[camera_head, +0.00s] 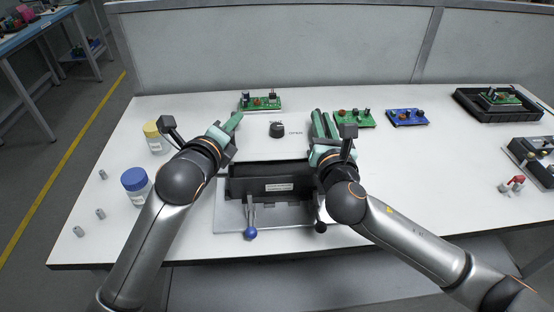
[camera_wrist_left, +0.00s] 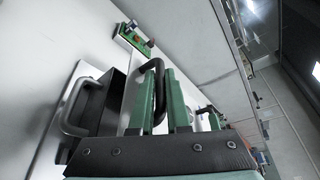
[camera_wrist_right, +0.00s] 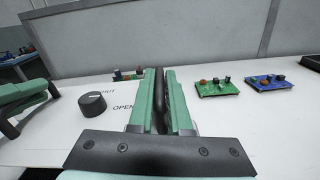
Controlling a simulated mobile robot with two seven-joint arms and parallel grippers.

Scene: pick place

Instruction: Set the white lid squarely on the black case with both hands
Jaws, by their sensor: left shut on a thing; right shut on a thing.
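The black case (camera_head: 275,182) sits on a grey plate (camera_head: 225,215) near the table's front edge; it also shows in the left wrist view (camera_wrist_left: 100,100). My left gripper (camera_head: 230,125) is shut on a black handle (camera_wrist_left: 158,85). My right gripper (camera_head: 322,122) is shut on another black bar-like handle (camera_wrist_right: 158,95). Both grippers are just beyond the case, at its left and right ends. The white lid (camera_wrist_left: 131,88) shows as a pale panel beside the left handle. Against the white table its outline and height are hard to tell. My right arm partly hides the case's right end.
Levers with a blue ball (camera_head: 250,233) and a black ball (camera_head: 320,227) stand at the front. A black dial (camera_head: 277,130) lies between the grippers. Circuit boards (camera_head: 260,103) line the back. A blue-capped jar (camera_head: 136,188) and a yellow-capped jar (camera_head: 155,138) stand left.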

